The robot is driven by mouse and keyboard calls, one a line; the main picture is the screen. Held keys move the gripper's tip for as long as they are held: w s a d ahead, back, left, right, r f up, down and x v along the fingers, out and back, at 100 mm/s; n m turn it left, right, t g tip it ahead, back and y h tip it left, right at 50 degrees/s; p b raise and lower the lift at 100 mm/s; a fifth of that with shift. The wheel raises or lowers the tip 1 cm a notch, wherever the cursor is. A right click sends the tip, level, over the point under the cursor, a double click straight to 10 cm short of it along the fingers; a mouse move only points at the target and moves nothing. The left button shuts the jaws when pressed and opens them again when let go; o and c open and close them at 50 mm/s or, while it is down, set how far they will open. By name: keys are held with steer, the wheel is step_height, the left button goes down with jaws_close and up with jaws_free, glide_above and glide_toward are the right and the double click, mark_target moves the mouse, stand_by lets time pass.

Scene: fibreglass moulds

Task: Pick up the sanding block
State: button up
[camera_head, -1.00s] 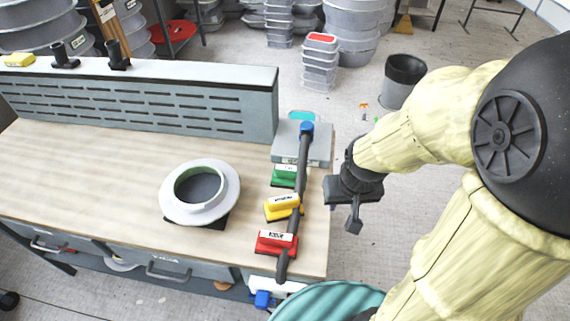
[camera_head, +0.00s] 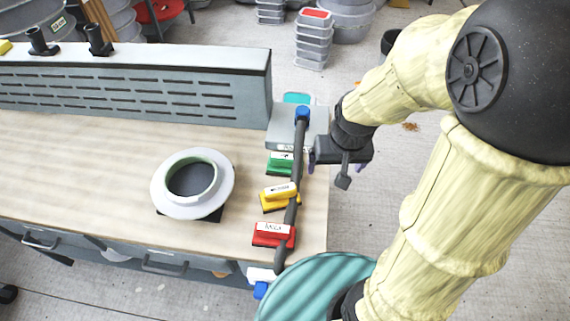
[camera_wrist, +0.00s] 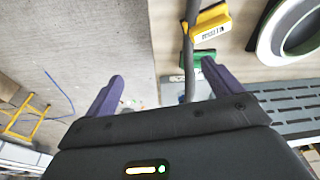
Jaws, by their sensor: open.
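Several block-shaped tools with labels lie in a row near the bench's right edge: a red block (camera_head: 272,235), a yellow block (camera_head: 279,197) and a green block (camera_head: 281,164). I cannot tell from the labels which is the sanding block. My gripper (camera_head: 337,163) is open and empty, just right of the bench edge, beside the green block. In the wrist view, the gripper's purple fingers (camera_wrist: 162,72) stand wide apart. The green block (camera_wrist: 203,57) shows near the right fingertip, with the yellow block (camera_wrist: 209,24) beyond it.
A dark hose (camera_head: 298,170) runs along the bench's right edge beside the blocks. A grey box (camera_head: 285,128) stands behind them. A white ring mould (camera_head: 215,201) sits on the bench (camera_head: 100,160). A slotted panel (camera_head: 150,95) closes the back. A teal round surface (camera_head: 315,285) is at the front.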

steer(key=shift+o, duration=0.6)
steer(key=w+a+m+g, duration=0.1)
steer(key=w+a, duration=0.2)
steer(key=w, duration=0.6)
steer(key=shift+a+f, duration=0.25)
steer(key=shift+a, duration=0.05)
steer(key=m+g, duration=0.1)
glide_above(285, 156)
steer(key=shift+f+b, duration=0.4)
steer(key=shift+f, duration=0.35)
step_height(285, 156, down, 12)
steer(key=p, duration=0.3)
steer(key=shift+f, duration=0.1)
steer(key=shift+f, duration=0.1)
steer(key=shift+f+p, duration=1.3)
steer(key=shift+f, duration=1.2)
steer(key=shift+c, duration=0.4)
steer(key=c, duration=0.7)
